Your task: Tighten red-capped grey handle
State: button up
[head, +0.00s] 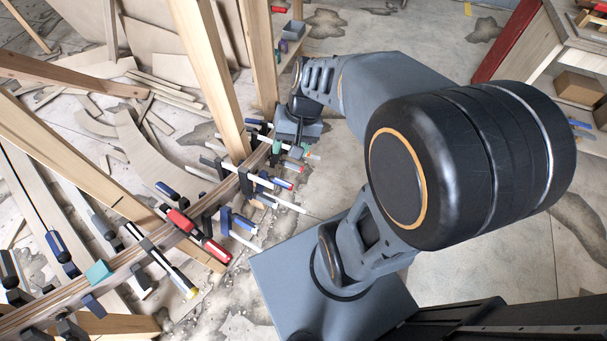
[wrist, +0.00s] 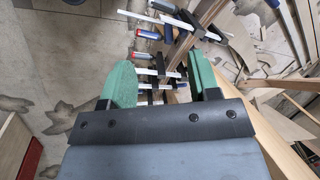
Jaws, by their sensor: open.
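My gripper (wrist: 162,80) is open, with its two green fingers apart. In the head view my gripper (head: 298,130) hangs over the far part of the curved stringer (head: 225,185). In the wrist view, clamp bars cross the gap between the fingers, with nothing seen gripped. A pale handle with a red end (wrist: 142,58) lies just beyond the left fingertip, and a similar red-marked handle (wrist: 148,34) lies farther off. In the head view, red-tipped handles (head: 295,167) point right, just below my gripper. I cannot tell which one is the grey handle with the red cap.
Several clamps line the stringer, including one with a large red handle (head: 183,222). Wooden posts (head: 208,75) stand close left of my gripper. A workbench (head: 560,30) is at the upper right. Floor (head: 330,190) right of the clamps is clear.

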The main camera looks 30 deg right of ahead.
jog(key=w+d+f+m+y+b, duration=0.1)
jog(key=w+f+m+y+b, duration=0.15)
jog(key=f, duration=0.45)
jog(key=w+d+f+m+y+b, duration=0.1)
jog(key=f+m+y+b, duration=0.1)
jog(key=f+b, duration=0.35)
jog(key=m+t+y+b, duration=0.4)
jog(key=m+t+b, duration=0.9)
jog(key=m+b, duration=0.2)
send_near(297, 168)
jog(key=shift+m, duration=0.25)
jog(key=b+x, duration=0.1)
jog(key=x, duration=0.2)
jog(key=f+b+x, duration=0.1)
jog(key=x, duration=0.3)
jog(key=b+x, duration=0.1)
jog(key=x, duration=0.2)
jog(key=shift+w+d+f+b, duration=0.15)
jog(key=shift+w+f+b, duration=0.2)
jog(key=shift+w, duration=0.2)
jog(key=c, duration=0.9)
jog(key=shift+d, duration=0.1)
